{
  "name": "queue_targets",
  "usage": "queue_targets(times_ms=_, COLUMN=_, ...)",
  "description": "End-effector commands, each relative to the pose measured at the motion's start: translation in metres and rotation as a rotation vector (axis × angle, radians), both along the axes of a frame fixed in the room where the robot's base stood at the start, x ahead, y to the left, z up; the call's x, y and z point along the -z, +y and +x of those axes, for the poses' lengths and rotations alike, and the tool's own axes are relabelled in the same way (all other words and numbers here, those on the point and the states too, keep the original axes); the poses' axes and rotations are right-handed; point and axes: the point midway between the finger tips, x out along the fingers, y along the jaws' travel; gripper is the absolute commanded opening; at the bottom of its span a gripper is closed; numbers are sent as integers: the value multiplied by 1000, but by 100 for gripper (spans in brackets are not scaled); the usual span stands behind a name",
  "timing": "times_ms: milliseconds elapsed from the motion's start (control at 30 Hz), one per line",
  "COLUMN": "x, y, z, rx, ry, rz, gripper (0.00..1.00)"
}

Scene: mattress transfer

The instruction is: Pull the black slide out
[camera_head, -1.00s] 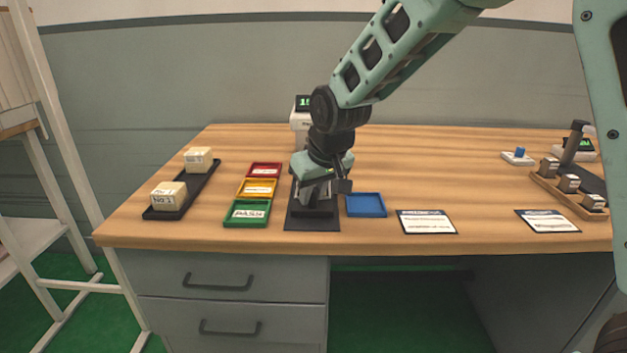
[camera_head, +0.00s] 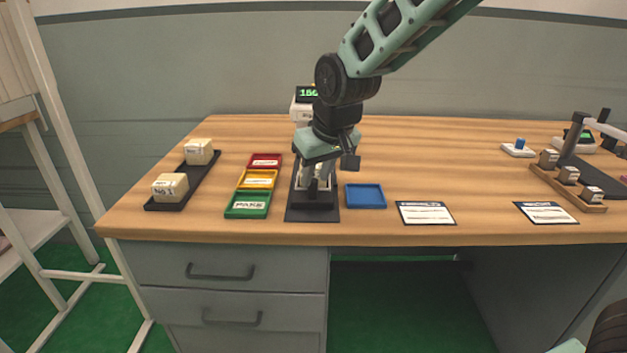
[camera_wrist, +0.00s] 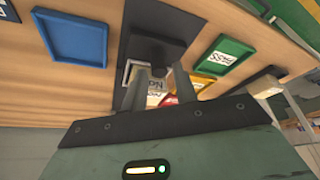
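The black slide sits in a fixture on the desk; its dark block (camera_wrist: 157,51) and flat black base plate (camera_wrist: 150,18) show in the wrist view. The base plate also shows in the head view (camera_head: 312,215). My gripper (camera_wrist: 164,77) reaches down over the fixture from behind in the head view (camera_head: 316,182). Its fingers are apart, with a gap between them, and their tips are close to the dark block. Whether they touch it is hidden.
Red (camera_head: 265,161), yellow (camera_head: 257,179) and green (camera_head: 247,204) trays stand left of the fixture, a blue tray (camera_head: 365,196) right. A display device (camera_head: 303,105) stands behind. Two pale blocks sit in a black tray (camera_head: 200,180). Cards lie farther right.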

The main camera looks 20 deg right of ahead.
Motion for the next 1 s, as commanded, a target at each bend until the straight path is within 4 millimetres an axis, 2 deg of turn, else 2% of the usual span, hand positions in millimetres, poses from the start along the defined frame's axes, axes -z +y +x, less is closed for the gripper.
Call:
queue_targets(times_ms=33, x=-16, y=-1, z=-4, rx=-1, ry=-5, rz=2, gripper=29)
queue_targets(times_ms=200, x=-53, y=-5, z=-20, rx=-1, ry=-5, rz=2, gripper=29)
queue_targets(times_ms=500, x=-108, y=-12, z=-42, rx=-1, ry=-1, rz=1, gripper=29)
queue_targets(times_ms=700, x=-124, y=-13, z=-50, rx=-2, ry=0, rz=0, gripper=29)
queue_targets(times_ms=1000, x=-126, y=-14, z=-51, rx=-2, ry=2, rz=0, gripper=29)
